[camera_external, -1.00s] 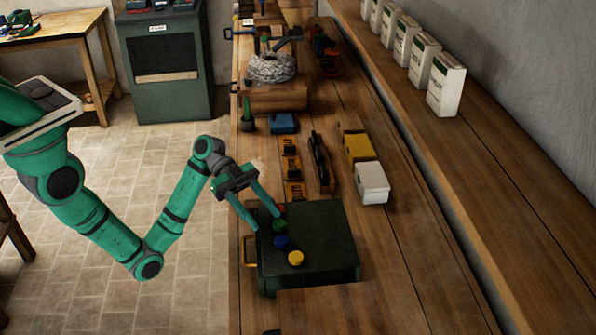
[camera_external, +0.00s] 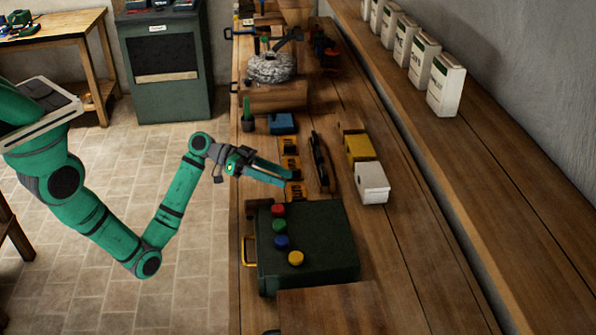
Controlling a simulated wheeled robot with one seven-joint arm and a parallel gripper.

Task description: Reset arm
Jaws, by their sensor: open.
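My green arm reaches in from the left over the floor to the bench edge. My gripper (camera_external: 284,177) is open and empty, its fingers pointing right above the bench, near the yellow-and-black items. It is behind and above the dark green box (camera_external: 325,245) and apart from it. On the box's top, along its left side, sit a red button (camera_external: 278,210), a green button (camera_external: 279,226), a blue button (camera_external: 281,242) and a yellow button (camera_external: 296,258).
A white bin (camera_external: 371,183) and a yellow bin (camera_external: 359,148) stand right of my gripper. A dark long tool (camera_external: 321,160) lies nearby. A blue item (camera_external: 282,123) is farther back. Several white packages (camera_external: 445,86) line the wall shelf. The bench right of the box is clear.

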